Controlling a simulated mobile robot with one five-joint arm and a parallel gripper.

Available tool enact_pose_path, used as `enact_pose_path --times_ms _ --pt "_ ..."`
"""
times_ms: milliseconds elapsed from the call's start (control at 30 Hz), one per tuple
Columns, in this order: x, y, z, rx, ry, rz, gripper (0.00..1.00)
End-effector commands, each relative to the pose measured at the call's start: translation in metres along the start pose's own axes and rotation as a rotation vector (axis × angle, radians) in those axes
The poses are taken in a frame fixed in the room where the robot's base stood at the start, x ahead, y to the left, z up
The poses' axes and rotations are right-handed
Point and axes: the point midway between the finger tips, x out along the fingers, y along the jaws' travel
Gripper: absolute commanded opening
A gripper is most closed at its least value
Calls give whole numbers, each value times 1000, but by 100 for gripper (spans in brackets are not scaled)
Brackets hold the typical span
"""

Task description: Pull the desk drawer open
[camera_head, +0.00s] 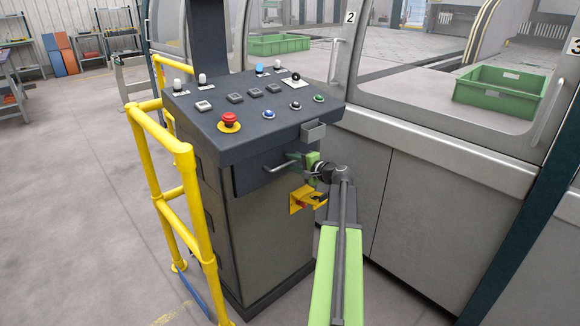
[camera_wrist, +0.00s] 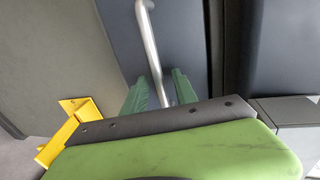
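The control desk (camera_head: 258,205) stands left of centre in the head view. Its dark blue drawer front (camera_head: 250,178) is below the button panel and looks flush with the desk. A silver bar handle (camera_head: 276,168) is on that front. In the wrist view the handle (camera_wrist: 147,32) runs down between the two green fingers of my gripper (camera_wrist: 160,84). Gaps show on both sides of the bar, so the fingers are open around it and not clamped. In the head view my gripper (camera_head: 301,158) is at the handle's right end, partly hidden by my wrist.
A yellow bracket (camera_head: 299,200) with a red part sits on the desk below the handle; the bracket also shows in the wrist view (camera_wrist: 75,128). A yellow railing (camera_head: 190,190) stands close on the left. Grey machine panels (camera_head: 425,205) are on the right. Floor at left is clear.

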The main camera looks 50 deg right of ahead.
Motion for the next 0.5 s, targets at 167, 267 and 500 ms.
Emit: enact_pose_path --times_ms 167,267,500 --pt "8 0 0 0 0 0 34" --pt "8 0 0 0 0 0 34" --pt "8 0 1 0 0 0 15"
